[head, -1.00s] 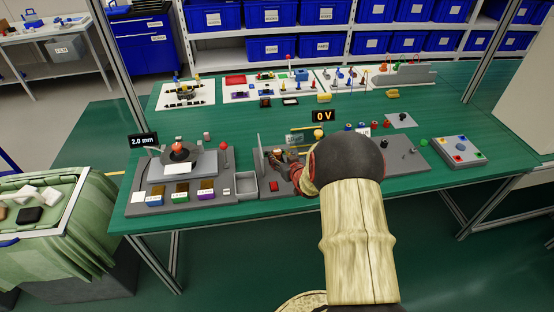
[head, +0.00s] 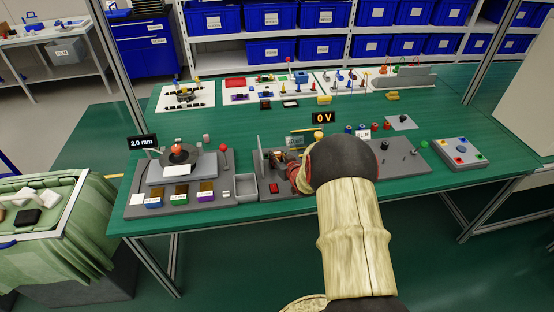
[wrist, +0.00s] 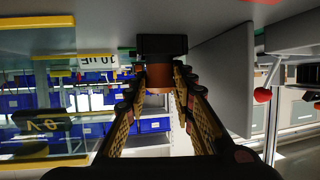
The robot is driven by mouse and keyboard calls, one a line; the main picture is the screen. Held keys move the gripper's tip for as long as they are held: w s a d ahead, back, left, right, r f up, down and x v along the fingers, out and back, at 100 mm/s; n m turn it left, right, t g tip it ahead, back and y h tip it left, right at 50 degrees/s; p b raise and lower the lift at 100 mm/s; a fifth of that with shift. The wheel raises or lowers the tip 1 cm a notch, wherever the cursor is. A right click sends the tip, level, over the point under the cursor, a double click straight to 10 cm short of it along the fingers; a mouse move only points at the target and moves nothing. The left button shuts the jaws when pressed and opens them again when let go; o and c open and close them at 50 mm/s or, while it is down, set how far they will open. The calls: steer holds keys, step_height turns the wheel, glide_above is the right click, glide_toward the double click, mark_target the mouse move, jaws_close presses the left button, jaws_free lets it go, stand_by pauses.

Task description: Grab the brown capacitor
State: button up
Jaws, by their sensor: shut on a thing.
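The brown capacitor (wrist: 160,76) is a short orange-brown body between my fingertips in the wrist view. A black block (wrist: 162,45) adjoins its upper end in that inverted picture; I cannot tell whether it is part of the capacitor or a socket. My gripper (wrist: 157,82) is shut on the capacitor, with a finger on each side. In the head view my gripper (head: 277,160) is low over the grey station in the table's middle, partly hidden by my arm. The capacitor is too small there to make out clearly.
An upright grey panel (head: 261,156) stands close left of my gripper. A "0 V" display (head: 323,118) is behind it. A grey bin (head: 246,186) and a "2.0 mm" station (head: 183,167) are to the left. Colored terminals (head: 375,126) are to the right.

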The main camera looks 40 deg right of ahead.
jaws_close()
